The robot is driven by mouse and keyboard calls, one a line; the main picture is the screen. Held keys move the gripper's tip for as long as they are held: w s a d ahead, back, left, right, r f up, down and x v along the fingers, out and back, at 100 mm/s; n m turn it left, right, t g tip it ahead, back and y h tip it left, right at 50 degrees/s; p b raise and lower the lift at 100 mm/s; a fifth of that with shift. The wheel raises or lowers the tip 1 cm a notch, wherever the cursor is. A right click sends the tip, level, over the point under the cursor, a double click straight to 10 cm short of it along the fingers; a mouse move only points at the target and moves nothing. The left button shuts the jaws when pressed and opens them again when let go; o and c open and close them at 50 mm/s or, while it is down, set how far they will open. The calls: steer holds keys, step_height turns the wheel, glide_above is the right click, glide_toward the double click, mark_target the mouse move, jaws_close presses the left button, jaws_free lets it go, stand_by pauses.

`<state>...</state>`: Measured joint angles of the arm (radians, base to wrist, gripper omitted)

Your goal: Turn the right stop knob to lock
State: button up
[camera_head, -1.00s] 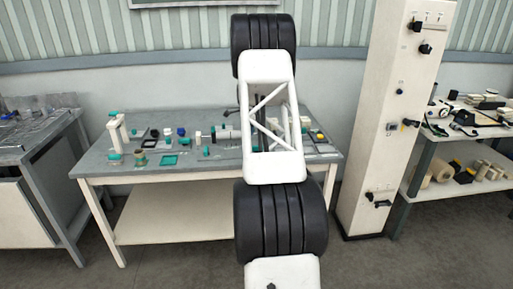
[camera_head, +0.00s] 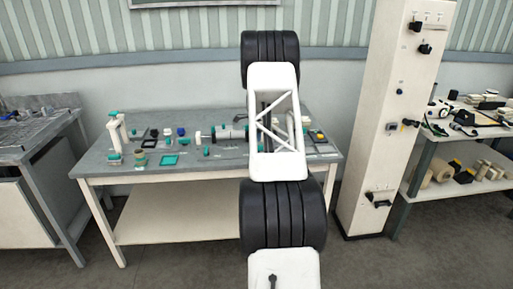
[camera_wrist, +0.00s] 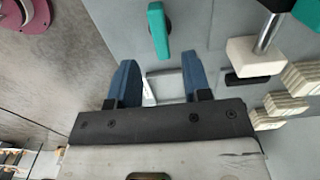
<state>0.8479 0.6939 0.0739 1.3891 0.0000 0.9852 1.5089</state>
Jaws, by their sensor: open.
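In the wrist view, a teal elongated knob (camera_wrist: 158,30) stands over a grey surface, just ahead of my gripper (camera_wrist: 160,75). Its long side runs roughly up and down in the picture. I cannot tell for certain whether it is the right stop knob. My gripper's two blue fingers are apart, with no object held between them. The knob is beyond the fingertips, not touched. In the head view, my arm covers my gripper and part of the roller unit (camera_head: 232,133) on the workbench (camera_head: 115,165).
In the wrist view, a metal rod on a white block (camera_wrist: 254,57) and stacked pale pieces (camera_wrist: 290,100) lie to the right, and a maroon part (camera_wrist: 26,14) at upper left. In the head view, a white post (camera_head: 375,140) with black knobs stands right of the workbench.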

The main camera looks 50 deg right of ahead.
steer(key=shift+f, duration=3.3)
steer(key=shift+c, duration=0.3)
jaws_close()
